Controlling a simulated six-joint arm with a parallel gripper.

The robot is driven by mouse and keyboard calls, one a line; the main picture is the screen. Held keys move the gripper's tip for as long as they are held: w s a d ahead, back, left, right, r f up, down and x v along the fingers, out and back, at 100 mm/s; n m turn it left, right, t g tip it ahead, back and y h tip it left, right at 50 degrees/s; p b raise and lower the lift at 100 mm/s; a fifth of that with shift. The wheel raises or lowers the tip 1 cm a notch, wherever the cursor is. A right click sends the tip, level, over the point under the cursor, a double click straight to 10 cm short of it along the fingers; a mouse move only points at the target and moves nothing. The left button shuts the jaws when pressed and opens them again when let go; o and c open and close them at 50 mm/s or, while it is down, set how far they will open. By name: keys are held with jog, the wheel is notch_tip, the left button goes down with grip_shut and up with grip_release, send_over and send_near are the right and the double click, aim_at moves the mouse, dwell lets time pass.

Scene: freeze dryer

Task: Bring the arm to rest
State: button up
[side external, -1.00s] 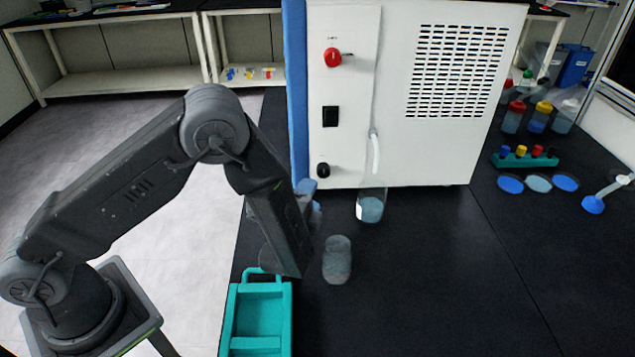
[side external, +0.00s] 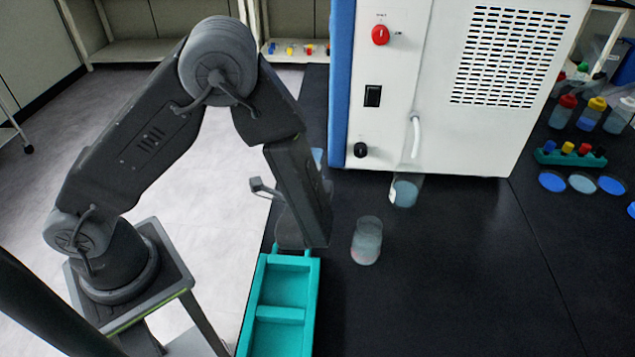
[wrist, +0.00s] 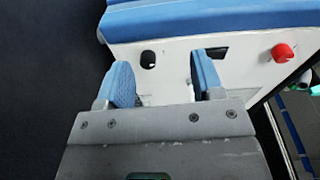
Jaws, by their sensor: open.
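My arm is bent, with its elbow high and its forearm slanting down beside the freeze dryer (side external: 445,110). My gripper (wrist: 163,78) shows in the wrist view as two blue fingers set apart, with nothing between them. The white panel and blue edge of the machine lie beyond the fingers in that view. In the side view the gripper is mostly hidden behind my forearm; only a bit of blue shows past it.
A teal tray (side external: 280,313) lies below my forearm. A clear jar (side external: 367,240) stands to the right of it. A flask (side external: 405,191) hangs or stands at the machine's tube. A teal rack (side external: 570,156) and several bottles are far right.

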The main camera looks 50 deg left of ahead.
jog(key=s+a+r+n+g, duration=0.8)
jog(key=s+g, duration=0.3)
jog(key=s, duration=0.1)
jog(key=s+d+r+n+t+h, duration=0.1)
jog(key=s+d+r+t+h, duration=0.1)
jog(key=s+d+r+h, duration=0.5)
notch_tip(320, 180, up, 3)
jog(key=d+h, duration=0.2)
jog(key=h, duration=0.2)
jog(key=shift+s+n+t, duration=0.3)
jog(key=shift+s+n, duration=0.1)
